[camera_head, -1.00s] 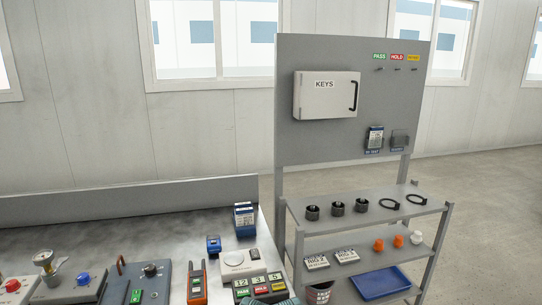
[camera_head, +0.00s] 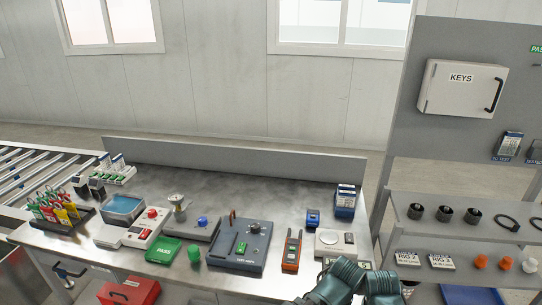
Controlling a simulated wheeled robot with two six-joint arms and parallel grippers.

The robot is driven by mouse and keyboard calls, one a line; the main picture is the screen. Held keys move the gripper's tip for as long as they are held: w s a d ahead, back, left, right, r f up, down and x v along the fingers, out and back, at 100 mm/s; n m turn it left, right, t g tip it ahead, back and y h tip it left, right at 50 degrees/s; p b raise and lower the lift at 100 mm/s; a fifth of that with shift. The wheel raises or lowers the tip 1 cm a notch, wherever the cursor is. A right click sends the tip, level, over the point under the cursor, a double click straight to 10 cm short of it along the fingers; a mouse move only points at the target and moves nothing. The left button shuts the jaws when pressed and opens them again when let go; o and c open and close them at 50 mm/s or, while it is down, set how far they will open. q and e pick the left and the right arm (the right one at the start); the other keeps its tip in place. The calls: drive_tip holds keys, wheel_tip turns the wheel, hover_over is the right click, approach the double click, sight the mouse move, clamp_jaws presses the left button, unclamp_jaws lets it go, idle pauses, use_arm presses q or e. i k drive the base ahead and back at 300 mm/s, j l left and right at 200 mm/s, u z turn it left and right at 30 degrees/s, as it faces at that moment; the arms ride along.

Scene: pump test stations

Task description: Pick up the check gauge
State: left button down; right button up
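I cannot make out either gripper's fingers.
A roller conveyor (camera_head: 40,175) is at left; a shelf rack (camera_head: 465,244) is at right.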

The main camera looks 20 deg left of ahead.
sight(178, 209)
drive_tip(key=u, duration=1.6)
